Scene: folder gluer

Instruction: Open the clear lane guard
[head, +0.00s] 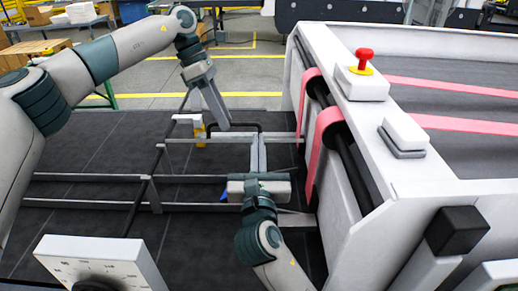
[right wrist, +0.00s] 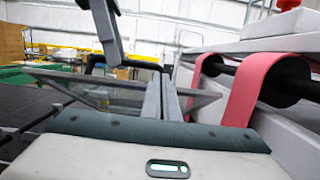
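My left gripper (head: 222,128) points down beside the left end of this handle; contact and finger gap are unclear. My right gripper (head: 258,138) reaches forward over the guard area, its fingers (right wrist: 164,75) close together with nothing visible between them.
The white machine side (head: 345,185) with pink belts (head: 322,140) on black rollers stands close on the right. A red emergency button (head: 365,60) sits on top. A white dial panel (head: 100,262) is at the front left. Dark frame bars (head: 90,178) cross the left.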

